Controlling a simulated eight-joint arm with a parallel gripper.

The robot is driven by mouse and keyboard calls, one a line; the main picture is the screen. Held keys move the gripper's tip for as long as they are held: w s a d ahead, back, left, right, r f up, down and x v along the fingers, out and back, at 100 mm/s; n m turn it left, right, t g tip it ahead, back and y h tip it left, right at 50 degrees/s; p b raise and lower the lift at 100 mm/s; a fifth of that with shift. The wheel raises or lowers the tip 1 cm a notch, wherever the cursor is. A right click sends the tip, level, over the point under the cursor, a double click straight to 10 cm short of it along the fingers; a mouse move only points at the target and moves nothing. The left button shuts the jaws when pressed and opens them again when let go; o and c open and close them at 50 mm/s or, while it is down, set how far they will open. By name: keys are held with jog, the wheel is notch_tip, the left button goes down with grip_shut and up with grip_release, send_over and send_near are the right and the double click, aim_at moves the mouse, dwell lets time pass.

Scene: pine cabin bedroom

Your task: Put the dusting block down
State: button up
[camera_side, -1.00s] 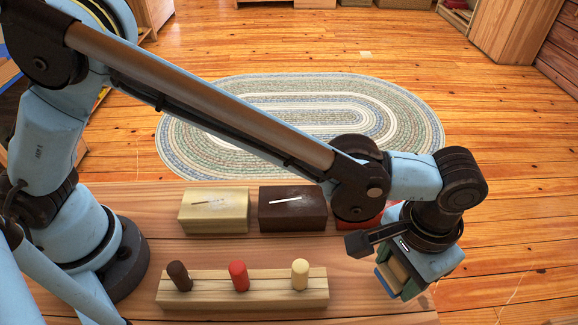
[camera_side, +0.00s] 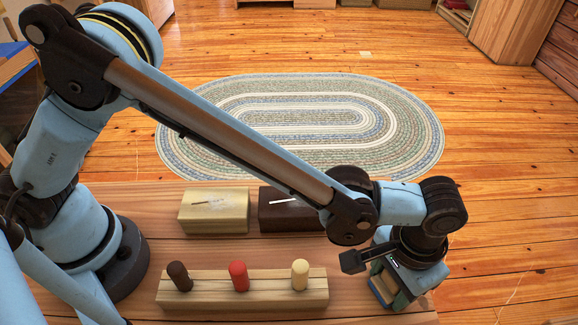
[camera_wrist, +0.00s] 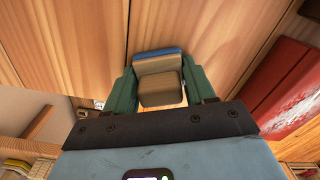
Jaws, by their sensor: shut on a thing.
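The dusting block (camera_side: 382,284) is a small tan wooden block with a blue layer on one face. It also shows in the wrist view (camera_wrist: 159,85), between two green fingers. My gripper (camera_side: 389,286) is shut on it, near the right end of the wooden table. The block is low over the tabletop; I cannot tell whether it touches. In the wrist view my gripper (camera_wrist: 160,86) has bare planks beyond the block.
A red box (camera_wrist: 292,92) with a white smudge shows in the wrist view. A wooden rack (camera_side: 242,292) with three coloured pegs stands in front.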

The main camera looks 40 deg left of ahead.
jog(key=o, duration=1.2)
jog(key=shift+f, duration=0.5)
notch_tip(320, 180, up, 13)
jog(key=shift+f, duration=0.1)
jog(key=w+a+r+n+t+h, duration=0.1)
jog(key=w+a+r, duration=0.15)
jog(key=a, duration=0.65)
jog(key=w+a+r+n+t+h, duration=0.1)
jog(key=w+a+r+t, duration=0.15)
jog(key=a, duration=0.75)
jog(key=s+a+f+n+t+y, duration=0.1)
jog(key=s+a+t, duration=0.1)
jog(key=a, duration=0.7)
jog(key=s+a+f+n+t+y, duration=0.1)
jog(key=s+a, duration=0.3)
jog(key=a, duration=0.5)
jog(key=shift+s+a+f+t, duration=0.15)
jog(key=shift+a+f+t, duration=0.05)
jog(key=shift+f+t, duration=0.2)
